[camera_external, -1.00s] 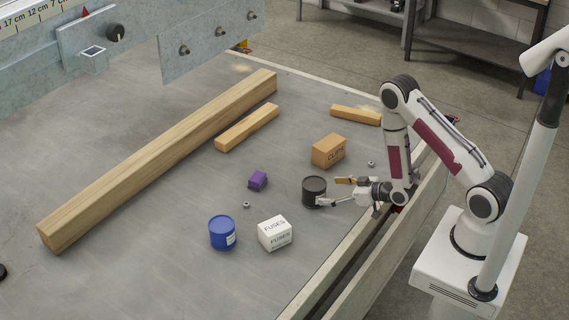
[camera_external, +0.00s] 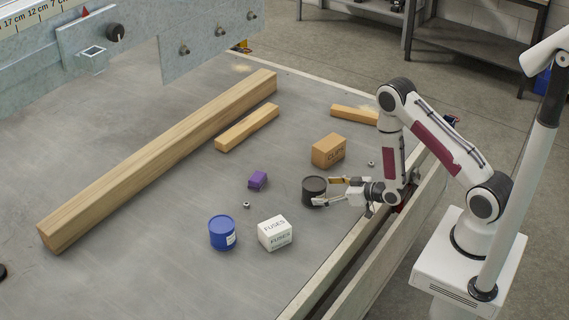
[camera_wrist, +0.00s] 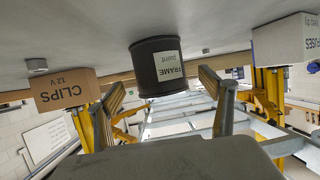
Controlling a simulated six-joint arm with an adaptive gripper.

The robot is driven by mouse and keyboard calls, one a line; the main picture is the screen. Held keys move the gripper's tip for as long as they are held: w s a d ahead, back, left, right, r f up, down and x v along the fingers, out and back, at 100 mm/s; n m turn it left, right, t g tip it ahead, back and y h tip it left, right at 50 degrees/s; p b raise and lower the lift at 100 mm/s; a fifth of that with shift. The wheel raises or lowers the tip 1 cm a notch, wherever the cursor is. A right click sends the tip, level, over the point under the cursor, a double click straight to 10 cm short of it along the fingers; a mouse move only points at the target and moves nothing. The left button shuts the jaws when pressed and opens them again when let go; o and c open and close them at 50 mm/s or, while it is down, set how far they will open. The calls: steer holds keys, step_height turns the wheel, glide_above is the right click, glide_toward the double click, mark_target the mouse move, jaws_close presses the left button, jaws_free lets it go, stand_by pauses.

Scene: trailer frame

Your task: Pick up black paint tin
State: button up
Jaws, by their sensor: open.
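The black paint tin (camera_external: 314,189) stands upright on the grey trailer bed, between the clips box and the fuses box. In the wrist view the tin (camera_wrist: 157,66) appears upside down with a white "FRAME paint" label, ahead of and between the two fingers. My gripper (camera_external: 324,191) is horizontal and low at the right side of the tin, with its fingers open. The wrist view shows the open fingers of my gripper (camera_wrist: 168,95) with nothing clasped. Whether a fingertip touches the tin cannot be told.
A cardboard clips box (camera_external: 328,151) stands behind the tin, a white fuses box (camera_external: 275,233) in front. Wooden beams (camera_external: 165,155) lie farther back. The bed's side rail (camera_external: 345,262) runs below my arm.

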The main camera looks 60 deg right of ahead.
steer(key=shift+x, duration=2.55)
steer(key=shift+c, duration=0.3)
steer(key=c, duration=1.6)
steer(key=shift+r, duration=0.15)
steer(key=shift+r, duration=4.85)
